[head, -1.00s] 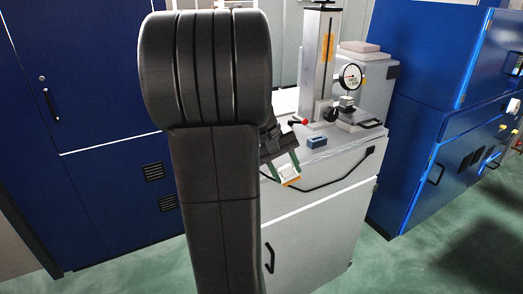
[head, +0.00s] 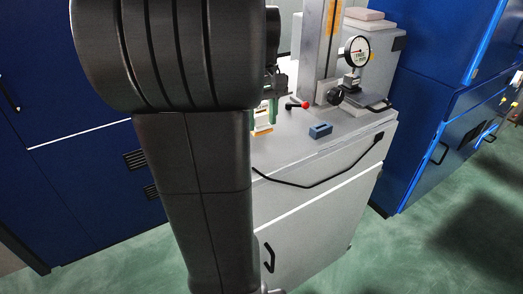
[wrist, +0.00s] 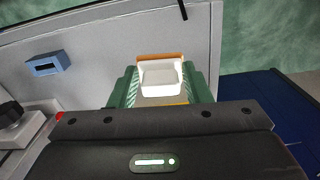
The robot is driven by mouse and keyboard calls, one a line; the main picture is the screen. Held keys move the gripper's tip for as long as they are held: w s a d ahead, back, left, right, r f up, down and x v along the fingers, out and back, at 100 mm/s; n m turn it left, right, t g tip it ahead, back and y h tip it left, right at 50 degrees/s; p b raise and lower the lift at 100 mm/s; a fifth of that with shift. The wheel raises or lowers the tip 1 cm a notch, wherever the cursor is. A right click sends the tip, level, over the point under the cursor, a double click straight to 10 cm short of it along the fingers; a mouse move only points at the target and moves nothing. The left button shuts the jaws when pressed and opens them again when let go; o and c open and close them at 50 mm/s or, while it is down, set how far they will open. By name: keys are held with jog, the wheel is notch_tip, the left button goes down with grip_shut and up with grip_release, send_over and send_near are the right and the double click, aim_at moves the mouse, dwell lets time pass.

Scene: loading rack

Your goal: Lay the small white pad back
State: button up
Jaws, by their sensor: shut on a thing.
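The small white pad (wrist: 161,77) sits between the green fingers of my gripper (wrist: 162,88) in the wrist view. The gripper is shut on it. Orange edges show beyond and below the pad in that view. In the head view my gripper (head: 264,116) is partly hidden behind my arm, over the left part of the grey worktop (head: 352,128). I cannot tell whether the pad touches the worktop.
A blue slotted block (head: 320,130) lies on the worktop, right of my gripper. Behind it stand a red-tipped lever (head: 304,105) and a gauge stand with a round dial (head: 357,51). A black handle rail (head: 310,184) runs along the cabinet front.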

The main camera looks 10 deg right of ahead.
aim_at(264, 127)
notch_tip(264, 127, down, 8)
jog(key=shift+p, duration=0.45)
jog(key=o, duration=0.9)
jog(key=shift+f, duration=0.15)
jog(key=shift+f+b, duration=0.2)
jog(key=shift+b, duration=0.3)
jog(key=r, duration=1.4)
jog(key=shift+s+d+r, duration=0.1)
jog(key=shift+s+d, duration=0.15)
jog(key=shift+s, duration=0.05)
